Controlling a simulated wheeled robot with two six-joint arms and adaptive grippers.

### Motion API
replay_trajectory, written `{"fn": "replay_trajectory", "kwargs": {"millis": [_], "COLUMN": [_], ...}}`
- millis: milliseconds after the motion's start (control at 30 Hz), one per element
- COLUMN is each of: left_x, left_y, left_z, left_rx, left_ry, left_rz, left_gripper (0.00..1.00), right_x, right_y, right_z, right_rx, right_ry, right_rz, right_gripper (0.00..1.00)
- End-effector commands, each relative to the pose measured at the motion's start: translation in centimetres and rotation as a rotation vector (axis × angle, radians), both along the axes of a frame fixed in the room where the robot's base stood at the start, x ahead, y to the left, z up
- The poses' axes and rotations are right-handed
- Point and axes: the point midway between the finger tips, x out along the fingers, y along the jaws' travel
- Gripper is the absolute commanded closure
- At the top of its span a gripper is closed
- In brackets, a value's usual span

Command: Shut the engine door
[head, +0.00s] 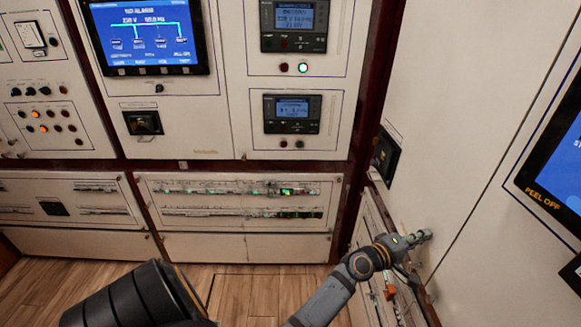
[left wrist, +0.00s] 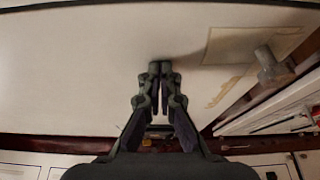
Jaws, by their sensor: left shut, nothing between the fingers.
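No label marks the engine door; the large white panel (head: 450,120) on the right may be it, and I cannot tell if it stands ajar. My left gripper (head: 424,236) is at the lower part of this white panel, its fingers pointing right. In the left wrist view its fingers (left wrist: 160,67) are shut with nothing between them. A plain white surface (left wrist: 80,70) lies just beyond the tips; I cannot tell whether they touch it. A grey stub, perhaps a handle (left wrist: 270,66), stands out to the right of the fingers. My right gripper is not in view.
A wall of white cabinets with a blue screen (head: 150,35) and small displays stands ahead. Low breaker rows (head: 240,188) run beneath it. Another low breaker panel (head: 368,235) is beside my left arm. The wooden floor (head: 245,290) is clear.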

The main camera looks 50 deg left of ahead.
Motion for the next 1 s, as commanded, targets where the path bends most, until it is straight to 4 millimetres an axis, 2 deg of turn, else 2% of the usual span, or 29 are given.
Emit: {"fn": "replay_trajectory", "kwargs": {"millis": [33, 167, 267, 700, 833, 1000], "left_x": [0.4, 0.2, -0.7, -10.6, -12.2, -12.8], "left_y": [-0.3, -0.2, 0.2, 4.4, 5.2, 5.5], "left_z": [1.5, 1.6, 1.4, 0.6, 0.5, 0.5], "left_rx": [-0.017, -0.017, -0.016, -0.01, -0.011, -0.014], "left_ry": [-0.022, -0.023, -0.021, -0.013, -0.014, -0.015], "left_rz": [-0.004, -0.004, -0.003, -0.001, 0.001, 0.002], "left_gripper": [1.0, 1.0, 1.0, 1.0, 1.0, 1.0], "right_x": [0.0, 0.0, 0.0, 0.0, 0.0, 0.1], "right_y": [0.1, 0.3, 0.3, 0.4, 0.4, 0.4], "right_z": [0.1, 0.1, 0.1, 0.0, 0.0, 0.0], "right_rx": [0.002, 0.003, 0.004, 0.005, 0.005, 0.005], "right_ry": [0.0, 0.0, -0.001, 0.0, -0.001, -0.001], "right_rz": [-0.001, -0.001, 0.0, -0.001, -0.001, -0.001], "right_gripper": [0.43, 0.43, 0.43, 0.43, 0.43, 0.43]}}
